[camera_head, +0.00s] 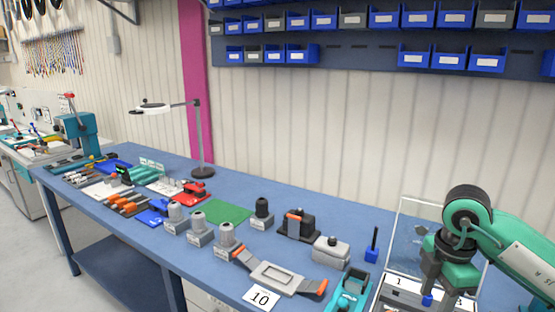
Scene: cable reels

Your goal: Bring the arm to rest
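My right arm (515,255), teal with dark joints, comes in from the right edge. Its gripper (440,288) points down over a clear-walled tray (405,225) at the table's right end. A small blue piece (427,300) shows at the gripper's lower tip. I cannot tell whether the fingers hold it or it stands behind them. The finger gap is too small and partly hidden to read. White numbered labels (398,283) lie beside the gripper. My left gripper is not in view.
On the blue table (330,210) stand a blue upright peg (372,245), a grey block (331,250), a teal tool (348,290), a strapped grey fixture (277,277) and a card marked 10 (261,297). A magnifier lamp (200,140) stands at the back. Blue bins (450,60) hang above.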

